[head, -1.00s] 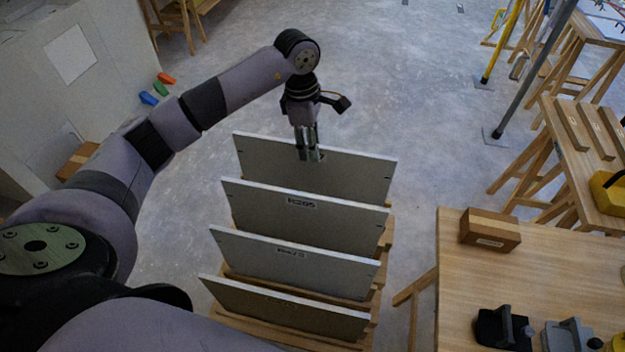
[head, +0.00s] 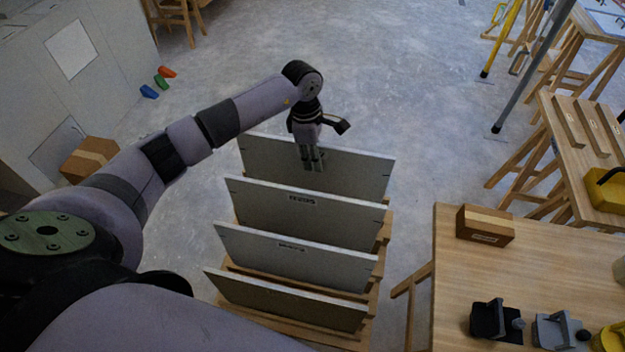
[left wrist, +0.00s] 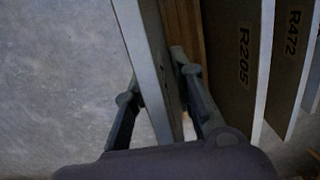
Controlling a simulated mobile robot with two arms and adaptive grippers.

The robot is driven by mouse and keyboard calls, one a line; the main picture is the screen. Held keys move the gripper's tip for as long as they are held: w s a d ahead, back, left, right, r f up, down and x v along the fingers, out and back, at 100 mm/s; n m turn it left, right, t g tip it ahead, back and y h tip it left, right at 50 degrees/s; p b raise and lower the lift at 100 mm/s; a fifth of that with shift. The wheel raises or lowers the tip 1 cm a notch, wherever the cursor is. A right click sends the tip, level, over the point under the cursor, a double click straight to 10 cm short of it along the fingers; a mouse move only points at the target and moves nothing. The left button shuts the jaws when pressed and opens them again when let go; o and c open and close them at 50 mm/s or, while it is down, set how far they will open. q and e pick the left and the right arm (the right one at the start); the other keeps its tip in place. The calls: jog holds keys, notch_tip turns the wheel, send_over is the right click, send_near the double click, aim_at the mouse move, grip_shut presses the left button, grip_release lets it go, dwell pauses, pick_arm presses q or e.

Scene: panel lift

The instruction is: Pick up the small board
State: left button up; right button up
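Several grey-white boards stand on edge, one behind another, in a wooden rack (head: 230,266). The farthest board (head: 358,174) is under my left gripper (head: 313,162). In the left wrist view, the gripper (left wrist: 158,88) is open, with one finger on each side of this board's edge (left wrist: 147,60). Narrow gaps seem to remain beside the fingers. The second board (head: 340,219) carries a label that reads R205 in the left wrist view (left wrist: 241,60); the third board (head: 330,270) reads R472 there (left wrist: 290,50). The frames do not show which board is the small one. My right gripper is not in view.
A wooden table (head: 460,275) stands right of the rack, with a cardboard box (head: 485,225) and black and grey tools near its front. Another trestle table (head: 590,150) is farther right. A box (head: 88,160) sits at left by a grey panel.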

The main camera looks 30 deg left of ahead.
pick_arm(q)
grip_shut()
dwell(0.6)
jog(key=shift+w+r, duration=0.1)
jog(key=shift+r, duration=0.05)
